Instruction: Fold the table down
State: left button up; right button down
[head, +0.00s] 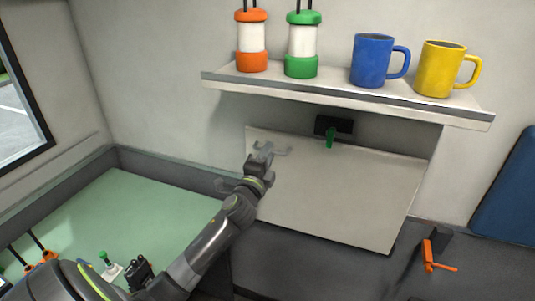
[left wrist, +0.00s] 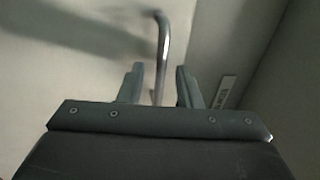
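The table (head: 335,200) is a pale panel standing upright against the wall under the shelf. A green latch lever (head: 330,138) hangs from a black bracket (head: 333,125) at its top edge, pointing down. My left gripper (head: 263,150) is at the panel's upper left, beside a grey metal handle (head: 284,151). In the left wrist view the handle (left wrist: 162,45) is a bent bar running down between the fingers of the left gripper (left wrist: 160,85). The fingers are apart, with gaps beside the bar. My right gripper is not in view.
A shelf (head: 350,97) above holds an orange lantern (head: 252,40), a green lantern (head: 302,45), a blue mug (head: 372,62) and a yellow mug (head: 440,70). A green-topped counter (head: 150,210) is at left. An orange lever (head: 430,256) sits low at right.

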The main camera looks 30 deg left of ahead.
pick_arm(q)
jog(key=shift+w, duration=0.1)
jog(key=shift+c, duration=0.2)
grip_shut()
